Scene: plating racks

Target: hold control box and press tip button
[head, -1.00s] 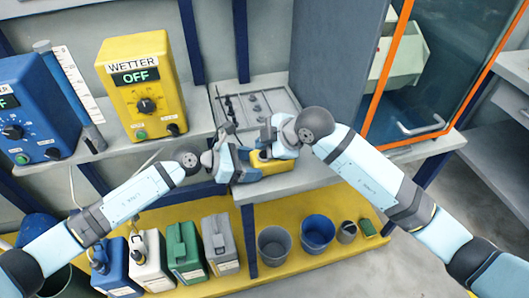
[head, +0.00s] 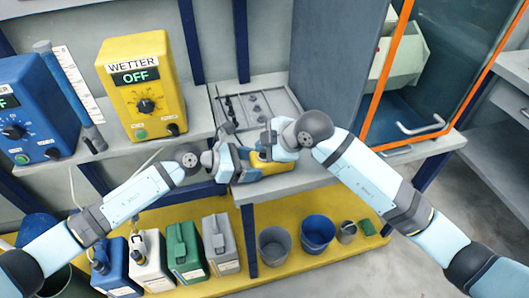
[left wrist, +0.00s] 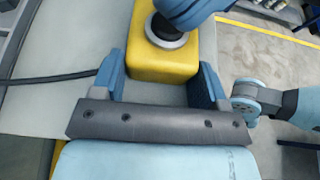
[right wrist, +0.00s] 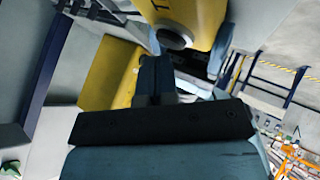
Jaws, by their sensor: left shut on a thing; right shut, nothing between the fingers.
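The control box is a small yellow box (head: 268,164) at the front of the grey shelf in the head view. My left gripper (head: 243,165) is shut on it from the left. In the left wrist view the yellow box (left wrist: 150,68) sits between the two blue fingers. Its black round tip button (left wrist: 163,33) with a grey ring is on the face toward my right gripper (head: 268,143). My right gripper is shut and empty, its fingertips over the button's edge in the left wrist view; contact cannot be told. The button (right wrist: 173,37) also shows in the right wrist view, just beyond the fingers.
A larger yellow wetter box (head: 143,85) reading OFF and a blue control box (head: 35,110) stand on the left. A grey tray (head: 262,100) lies behind my grippers. Canisters (head: 183,250) and buckets (head: 317,233) stand on the yellow lower shelf. An orange-framed cabinet (head: 385,85) is at right.

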